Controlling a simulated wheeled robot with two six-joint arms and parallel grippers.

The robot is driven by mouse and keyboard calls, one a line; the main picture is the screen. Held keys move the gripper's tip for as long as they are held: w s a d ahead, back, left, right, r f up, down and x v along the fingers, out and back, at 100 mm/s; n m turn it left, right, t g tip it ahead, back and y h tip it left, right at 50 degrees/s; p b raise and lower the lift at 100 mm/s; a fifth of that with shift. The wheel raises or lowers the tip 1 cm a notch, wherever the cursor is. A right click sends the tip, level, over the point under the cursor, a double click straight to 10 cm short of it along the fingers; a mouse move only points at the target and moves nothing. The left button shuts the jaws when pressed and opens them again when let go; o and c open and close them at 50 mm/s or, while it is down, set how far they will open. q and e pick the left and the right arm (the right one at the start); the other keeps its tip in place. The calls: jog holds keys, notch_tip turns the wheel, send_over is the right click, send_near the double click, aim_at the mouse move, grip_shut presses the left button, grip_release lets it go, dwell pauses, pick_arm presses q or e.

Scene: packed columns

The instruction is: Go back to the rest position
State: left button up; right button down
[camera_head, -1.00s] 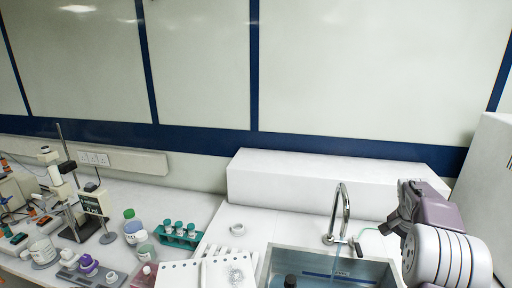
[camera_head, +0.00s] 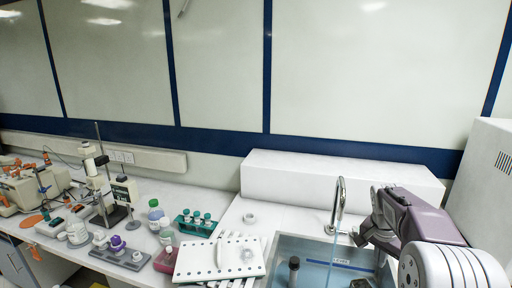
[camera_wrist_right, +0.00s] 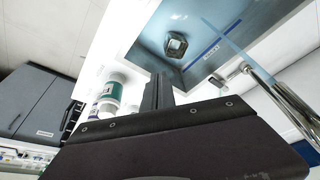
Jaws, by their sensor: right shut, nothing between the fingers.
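My right gripper (camera_head: 362,238) is at the right of the head view, in front of the faucet and above the right part of the sink. Its fingers point left, are shut and hold nothing. In the right wrist view the dark shut fingers (camera_wrist_right: 158,92) reach up into the picture, with the sink (camera_wrist_right: 205,30) beyond them. My left gripper is not in view.
A white perforated board (camera_head: 200,262), a green tube rack (camera_head: 196,226) and bottles crowd the left counter. A white box (camera_head: 340,180) lines the wall.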

jog(key=s+a+f+n+y, duration=0.1)
jog(key=s+a+f+n, duration=0.15)
jog(key=a, duration=0.35)
jog(key=s+a+f+n+y, duration=0.1)
jog(key=s+a+f+n, duration=0.1)
jog(key=s+a, duration=0.3)
jog(key=s+a+f+n+g+y, duration=0.1)
jog(key=s+a+f+n, duration=0.5)
jog(key=s, duration=0.5)
notch_tip(320, 180, down, 3)
jog(key=shift+a+r, duration=0.1)
jog(key=shift+a, duration=0.9)
jog(key=shift+s+n, duration=0.15)
jog(key=shift+n, duration=0.1)
dwell(4.4)
